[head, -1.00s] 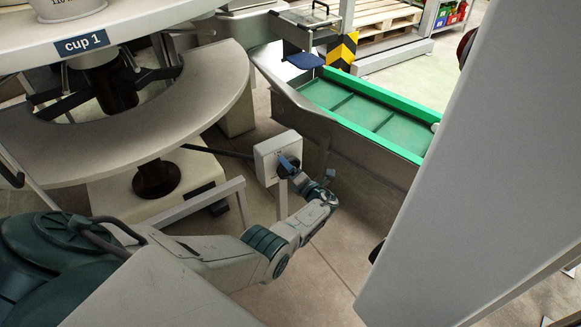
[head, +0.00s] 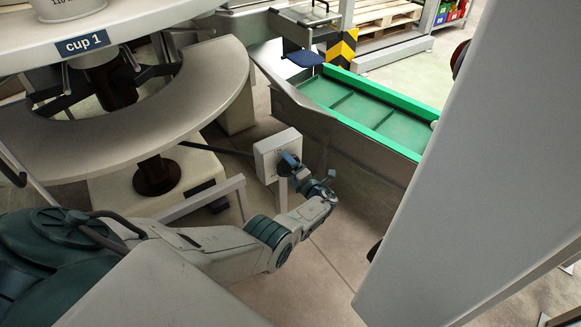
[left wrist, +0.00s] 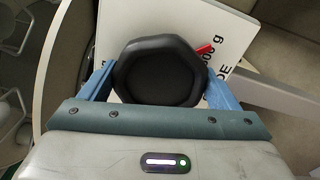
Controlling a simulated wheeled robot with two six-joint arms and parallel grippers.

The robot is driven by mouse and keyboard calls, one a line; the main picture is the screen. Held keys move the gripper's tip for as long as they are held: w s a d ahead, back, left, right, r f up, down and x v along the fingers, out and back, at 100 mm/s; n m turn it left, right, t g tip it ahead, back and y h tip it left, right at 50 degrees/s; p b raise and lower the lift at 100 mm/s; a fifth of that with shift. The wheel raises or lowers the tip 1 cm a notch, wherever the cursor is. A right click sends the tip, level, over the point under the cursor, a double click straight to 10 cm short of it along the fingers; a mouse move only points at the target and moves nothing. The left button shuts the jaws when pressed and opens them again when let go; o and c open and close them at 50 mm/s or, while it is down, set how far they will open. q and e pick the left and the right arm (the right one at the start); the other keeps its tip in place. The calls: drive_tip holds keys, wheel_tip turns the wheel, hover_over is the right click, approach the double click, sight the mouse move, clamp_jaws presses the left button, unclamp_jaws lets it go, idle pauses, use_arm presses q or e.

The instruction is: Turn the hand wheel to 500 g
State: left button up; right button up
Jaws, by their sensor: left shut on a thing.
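The hand wheel (left wrist: 158,72) is a black, rounded knob on the front of a pale box. In the left wrist view a red pointer and part of the printed label, ending in "g", show at its upper right; the rest of the label is hidden. My left gripper (left wrist: 158,85) has its blue fingers on either side of the wheel and is shut on it. In the head view the box (head: 270,156) stands on a post, and my left gripper (head: 290,161) is at its face, covering most of the wheel. My right gripper is not in view.
A round grey platform with a "cup 1" label (head: 82,44) stands at the left. A green-edged conveyor (head: 350,112) lies behind the box to the right. A large grey panel (head: 490,170) fills the right side. Bare floor (head: 325,265) shows below the arm.

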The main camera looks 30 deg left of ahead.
use_arm(q)
drive_tip(key=o, duration=0.9)
drive_tip(key=shift+f, duration=0.1)
drive_tip(key=shift+c, duration=0.2)
drive_tip(key=shift+s+d, duration=0.1)
drive_tip(key=shift+d, duration=0.1)
drive_tip(key=p+v, duration=0.1)
drive_tip(key=v, duration=0.9)
drive_tip(key=shift+d, duration=0.2)
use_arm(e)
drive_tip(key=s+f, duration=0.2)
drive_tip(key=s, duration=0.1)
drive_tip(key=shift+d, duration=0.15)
use_arm(q)
drive_tip(key=shift+s+f, duration=0.1)
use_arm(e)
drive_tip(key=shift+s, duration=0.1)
